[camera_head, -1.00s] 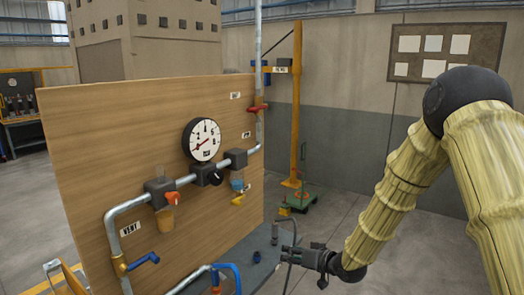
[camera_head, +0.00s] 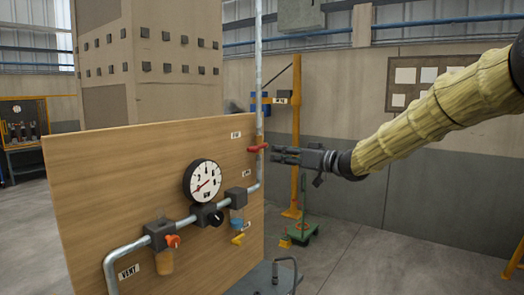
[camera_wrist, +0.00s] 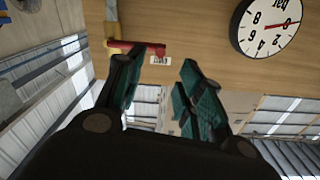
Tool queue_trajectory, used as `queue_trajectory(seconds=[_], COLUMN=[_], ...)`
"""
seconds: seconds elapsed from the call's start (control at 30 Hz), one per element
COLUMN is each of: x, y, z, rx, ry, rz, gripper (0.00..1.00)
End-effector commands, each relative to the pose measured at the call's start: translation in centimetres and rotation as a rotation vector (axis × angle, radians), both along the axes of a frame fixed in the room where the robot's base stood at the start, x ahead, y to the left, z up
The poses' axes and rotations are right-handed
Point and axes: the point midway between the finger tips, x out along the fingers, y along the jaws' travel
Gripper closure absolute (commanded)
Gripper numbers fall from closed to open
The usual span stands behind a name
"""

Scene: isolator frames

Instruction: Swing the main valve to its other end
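A red valve handle (camera_head: 257,148) sits on the vertical grey pipe at the right edge of the wooden panel. It also shows in the wrist view (camera_wrist: 147,48). A label (camera_head: 236,134) near it is too small to read for sure. My gripper (camera_head: 274,155) points left, with its fingertips close to the red handle. In the wrist view my gripper (camera_wrist: 157,72) has its two green-padded fingers apart with nothing between them. The handle is just beyond the left finger's tip; I cannot tell whether they touch.
The panel (camera_head: 110,190) also carries a round gauge (camera_head: 203,181), an orange knob (camera_head: 173,241), a black knob (camera_head: 216,218) and a yellow handle (camera_head: 238,239). A yellow post (camera_head: 296,180) stands behind. Bare floor (camera_head: 345,245) lies to the right.

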Motion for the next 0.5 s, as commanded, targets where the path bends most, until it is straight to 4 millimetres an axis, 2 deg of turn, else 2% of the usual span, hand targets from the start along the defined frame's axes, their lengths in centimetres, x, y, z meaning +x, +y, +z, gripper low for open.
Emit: queue_trajectory(seconds=[0.3, 0.5], x=[3.1, 4.3], y=[4.3, 6.0], z=[0.2, 0.1], rx=[0.000, -0.001], ry=[0.001, 0.000], rz=[0.001, 0.001], gripper=[0.63, 0.63])
